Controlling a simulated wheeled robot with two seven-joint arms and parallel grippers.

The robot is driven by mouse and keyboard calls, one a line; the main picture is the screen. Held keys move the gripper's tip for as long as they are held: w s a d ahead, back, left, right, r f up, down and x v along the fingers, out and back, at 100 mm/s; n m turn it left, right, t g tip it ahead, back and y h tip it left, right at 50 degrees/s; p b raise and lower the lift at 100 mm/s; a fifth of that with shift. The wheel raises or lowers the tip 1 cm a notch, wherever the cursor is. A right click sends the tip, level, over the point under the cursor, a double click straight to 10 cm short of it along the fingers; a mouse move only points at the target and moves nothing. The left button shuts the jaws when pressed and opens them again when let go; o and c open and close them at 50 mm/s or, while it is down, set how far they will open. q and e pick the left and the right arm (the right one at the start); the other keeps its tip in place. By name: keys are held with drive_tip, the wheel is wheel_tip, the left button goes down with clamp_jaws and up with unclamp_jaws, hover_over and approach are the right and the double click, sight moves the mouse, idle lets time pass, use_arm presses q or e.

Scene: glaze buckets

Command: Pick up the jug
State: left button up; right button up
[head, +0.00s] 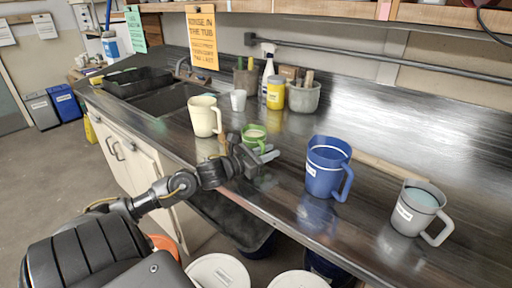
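Several jugs stand upright on the dark metal counter (300,120). A cream jug (202,117) is at the left, a small green jug (252,137) beside it, a large blue jug (325,168) right of centre, and a grey jug (412,212) with pale blue-green contents at the right. My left gripper (268,153) is just in front of the green jug and hides its lower part. Its fingers look apart, with nothing visible between them. I cannot tell whether it touches the green jug. My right gripper is not in view.
A sink with a black tray (137,82) is at the far left. A white cup (238,100), a spray bottle (267,68), a yellow jar (276,93) and a grey pot (304,97) stand along the back. Buckets with white lids (218,272) sit below the counter's front edge.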

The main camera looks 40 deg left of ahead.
use_arm(q)
clamp_jaws()
drive_tip(key=shift+r, duration=0.25)
idle(0.4)
